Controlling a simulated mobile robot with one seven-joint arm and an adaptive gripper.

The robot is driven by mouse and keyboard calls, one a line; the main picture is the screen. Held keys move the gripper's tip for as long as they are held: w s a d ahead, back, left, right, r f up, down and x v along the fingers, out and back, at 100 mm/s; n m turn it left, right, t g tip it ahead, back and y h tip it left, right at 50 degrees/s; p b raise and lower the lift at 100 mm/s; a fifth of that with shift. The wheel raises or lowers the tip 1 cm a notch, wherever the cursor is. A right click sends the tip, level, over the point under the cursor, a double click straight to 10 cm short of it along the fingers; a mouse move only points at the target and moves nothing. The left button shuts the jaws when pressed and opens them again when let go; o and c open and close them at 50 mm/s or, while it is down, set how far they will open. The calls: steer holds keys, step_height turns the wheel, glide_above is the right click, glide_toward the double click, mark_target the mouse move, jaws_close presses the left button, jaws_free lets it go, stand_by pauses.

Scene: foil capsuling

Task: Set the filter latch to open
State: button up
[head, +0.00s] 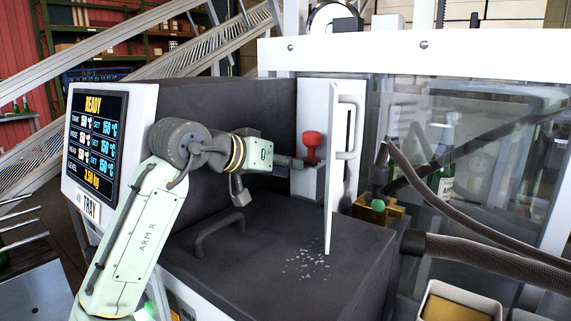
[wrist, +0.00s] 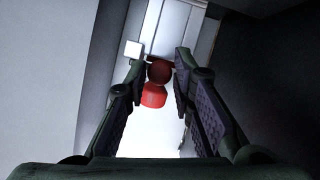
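The filter latch appears to be the red knob (head: 312,143) on a pale block inside the machine's recess, beside the open white door (head: 333,165). In the head view the knob stands upright, with a rounded head and a wider lower part. My gripper (head: 288,162) reaches into the recess from the left, its tips close to the block. In the wrist view the red knob (wrist: 154,94) lies between the two fingers of my gripper (wrist: 160,66). The fingers are apart, with narrow gaps at the knob; whether either finger touches it I cannot tell.
The open door with its handle (head: 348,128) stands just right of the knob. A dark lid with a handle (head: 220,232) and scattered pale pellets (head: 306,264) lies below my arm. A display (head: 95,140) reading READY is at left. Hoses (head: 490,262) run at right.

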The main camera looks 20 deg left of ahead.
steer(key=shift+o, duration=1.3)
steer(key=shift+s+a+r, duration=0.1)
steer(key=shift+s, duration=0.05)
steer(key=shift+o, duration=0.7)
steer(key=v, duration=1.2)
